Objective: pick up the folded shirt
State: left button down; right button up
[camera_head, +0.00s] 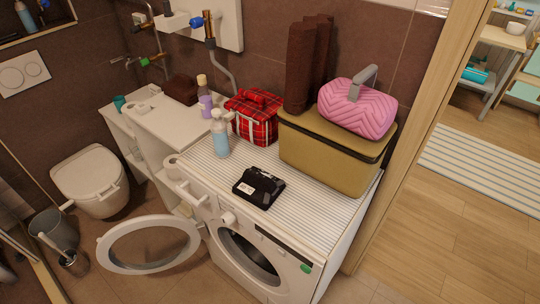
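No clearly recognisable folded shirt shows. A small black item (258,187) with a white patch lies on the striped mat on top of the washing machine; I cannot tell if it is folded cloth. A red plaid item (252,117) with a bulky, box-like shape sits behind it, near the wall; it could be cloth or a bag. Neither of my grippers is in view.
An olive box (325,155) with a pink bag (358,106) and brown rolled towels (300,65) on it stands right of the black item. A soap bottle (219,134) stands to its left. The washing machine door (150,244) hangs open. Striped mat (318,215) is bare in front.

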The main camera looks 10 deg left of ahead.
aim_at(261, 184)
jog(key=k+l+u, duration=0.1)
jog(key=l+u, duration=0.2)
jog(key=u, duration=0.15)
jog(key=k+l+u, duration=0.15)
jog(key=u, duration=0.3)
jog(key=k+l+u, duration=0.15)
jog(key=l+u, duration=0.25)
